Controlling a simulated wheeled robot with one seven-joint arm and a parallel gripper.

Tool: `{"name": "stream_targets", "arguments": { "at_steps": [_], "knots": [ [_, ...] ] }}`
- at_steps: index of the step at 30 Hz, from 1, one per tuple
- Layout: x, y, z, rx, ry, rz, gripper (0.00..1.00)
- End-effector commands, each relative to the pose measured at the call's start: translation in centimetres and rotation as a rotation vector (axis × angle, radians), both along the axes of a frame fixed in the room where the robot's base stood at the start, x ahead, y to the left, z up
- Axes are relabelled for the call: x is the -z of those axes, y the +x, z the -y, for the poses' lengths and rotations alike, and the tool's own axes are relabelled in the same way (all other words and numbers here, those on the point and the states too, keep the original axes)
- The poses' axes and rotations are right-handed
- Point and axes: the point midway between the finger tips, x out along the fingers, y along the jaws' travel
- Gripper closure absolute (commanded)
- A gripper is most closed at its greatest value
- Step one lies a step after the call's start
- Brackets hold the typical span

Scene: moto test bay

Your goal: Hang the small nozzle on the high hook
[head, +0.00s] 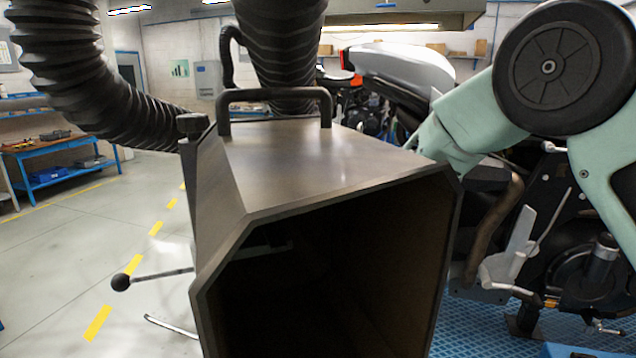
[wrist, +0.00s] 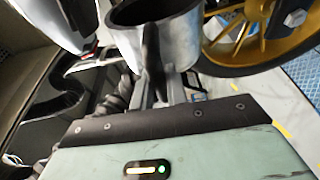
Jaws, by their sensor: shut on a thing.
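My gripper (wrist: 154,68) shows in the wrist view, above its green housing with a dark screwed strip. It is shut on a grey metal, round-mouthed piece that looks like the small nozzle (wrist: 182,48); its dark opening faces up in the picture. The exact contact is hard to make out. In the head view my arm passes behind a large metal hood, which hides my gripper and the held nozzle. I cannot make out the high hook in either view.
The large rectangular hood (head: 318,165), with a top handle (head: 275,95) and black hose (head: 282,45), fills the head view's centre. Another ribbed hose (head: 85,75) hangs left. A motorcycle (head: 570,245) stands right. A blue bench (head: 60,148) is far left. Floor (head: 60,265) at left is clear.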

Motion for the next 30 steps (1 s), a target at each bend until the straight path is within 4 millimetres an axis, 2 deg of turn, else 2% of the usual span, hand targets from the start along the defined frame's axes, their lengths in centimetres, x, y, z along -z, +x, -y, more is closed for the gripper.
{"name": "stream_targets", "arguments": {
  "at_steps": [30],
  "knots": [
    [-1.7, -4.4, -1.7, -0.003, 0.004, 0.005, 1.00]
  ]
}}
